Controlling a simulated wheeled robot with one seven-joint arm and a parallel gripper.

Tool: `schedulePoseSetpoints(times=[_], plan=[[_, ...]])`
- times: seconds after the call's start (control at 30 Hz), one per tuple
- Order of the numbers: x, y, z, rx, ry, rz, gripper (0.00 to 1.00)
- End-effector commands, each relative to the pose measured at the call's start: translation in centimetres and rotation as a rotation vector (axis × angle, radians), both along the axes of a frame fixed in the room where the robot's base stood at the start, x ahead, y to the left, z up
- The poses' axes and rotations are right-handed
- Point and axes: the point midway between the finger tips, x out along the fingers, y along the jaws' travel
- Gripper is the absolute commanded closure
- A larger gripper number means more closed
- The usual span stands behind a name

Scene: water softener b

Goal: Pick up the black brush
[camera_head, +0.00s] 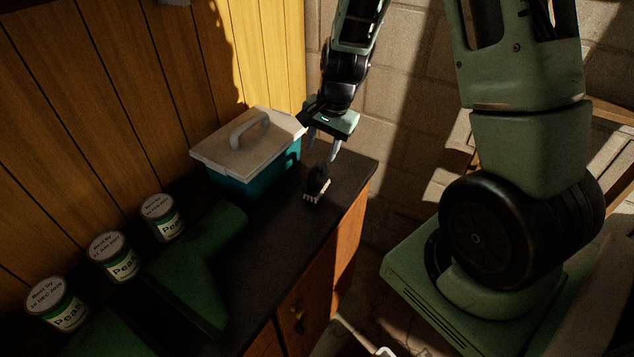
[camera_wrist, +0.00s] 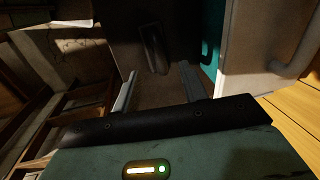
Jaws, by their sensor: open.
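The black brush (camera_head: 318,182) stands on the dark countertop (camera_head: 285,235) near its far right end, with pale bristles at its lower edge. My gripper (camera_head: 323,148) is open just above and behind the brush, its two fingers pointing down. In the wrist view, the dark brush (camera_wrist: 154,48) shows beyond and between the two open fingers of my gripper (camera_wrist: 158,85). Nothing is between the fingertips; the brush seems a little past them.
A teal cooler (camera_head: 262,172) with a white lid and handle stands left of the brush, close to my gripper. A brick wall (camera_head: 400,75) is behind. The counter right of the green object is clear.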

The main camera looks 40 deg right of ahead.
Motion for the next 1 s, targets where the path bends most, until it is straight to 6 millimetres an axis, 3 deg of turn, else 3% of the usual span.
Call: schedulePoseSetpoints(times=[0.1, 0.43, 0.8, 1.0], plan=[[0.2, 0.1, -1.6, 0.001, 0.003, 0.0, 0.57], [0.7, 0.2, -3.4, 0.001, 0.002, 0.001, 0.57], [1.6, 0.1, -7.3, 0.002, 0.002, 0.003, 0.57], [1.7, 0.1, -7.8, 0.0, -0.001, 0.003, 0.57]])
